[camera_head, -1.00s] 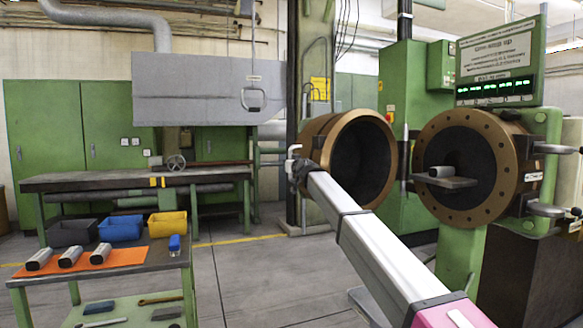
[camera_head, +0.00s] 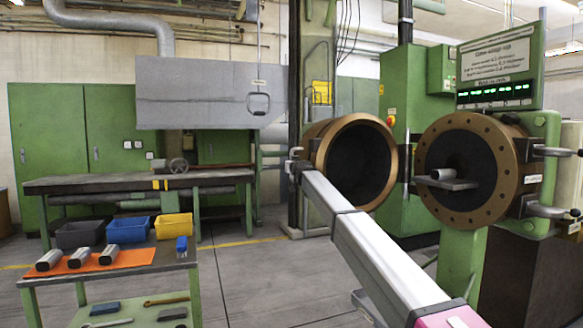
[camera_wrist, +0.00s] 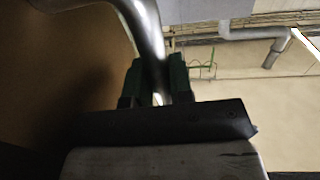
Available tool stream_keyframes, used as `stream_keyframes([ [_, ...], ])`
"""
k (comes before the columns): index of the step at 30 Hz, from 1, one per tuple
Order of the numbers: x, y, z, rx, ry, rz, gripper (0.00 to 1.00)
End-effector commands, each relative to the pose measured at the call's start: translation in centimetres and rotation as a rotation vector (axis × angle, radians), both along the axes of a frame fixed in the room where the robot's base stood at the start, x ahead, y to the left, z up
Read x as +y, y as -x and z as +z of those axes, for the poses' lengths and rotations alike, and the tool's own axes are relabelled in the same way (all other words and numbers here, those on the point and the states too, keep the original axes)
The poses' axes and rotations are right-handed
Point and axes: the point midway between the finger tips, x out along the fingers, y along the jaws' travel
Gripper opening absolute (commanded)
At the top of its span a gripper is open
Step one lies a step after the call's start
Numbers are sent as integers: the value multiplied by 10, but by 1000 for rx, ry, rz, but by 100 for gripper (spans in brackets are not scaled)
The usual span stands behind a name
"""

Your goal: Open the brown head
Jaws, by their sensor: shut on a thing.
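The brown head (camera_head: 318,150) is a thick round ring with a dark hollow inside. It stands swung open, apart from the brown bolted flange (camera_head: 430,190) of the green extruder, with its hollow facing me. My gripper (camera_head: 293,168) is at the left side of the head. In the wrist view my gripper (camera_wrist: 155,82) has its green fingers shut on a curved metal handle (camera_wrist: 147,38). The brown side of the head (camera_wrist: 70,50) fills the left of that view. The handle is hard to make out in the head view.
A bench (camera_head: 110,184) stands behind at the left. A green cart (camera_head: 130,284) with coloured bins and metal parts is at the front left. A display panel (camera_head: 497,65) is above the extruder. The floor (camera_head: 262,270) between cart and arm is clear.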

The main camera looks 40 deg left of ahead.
Motion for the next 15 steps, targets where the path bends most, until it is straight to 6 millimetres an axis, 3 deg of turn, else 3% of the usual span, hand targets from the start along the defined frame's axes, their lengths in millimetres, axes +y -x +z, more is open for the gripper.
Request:
stream_keyframes([
  [8, 1, 2, 0, -1, 1, 2, 0],
  [9, 1, 2, 0, -1, 1, 2, 24],
  [11, 1, 2, 0, -1, 1, 2, 44],
  [15, 1, 1, 0, -1, 0, 1, 45],
])
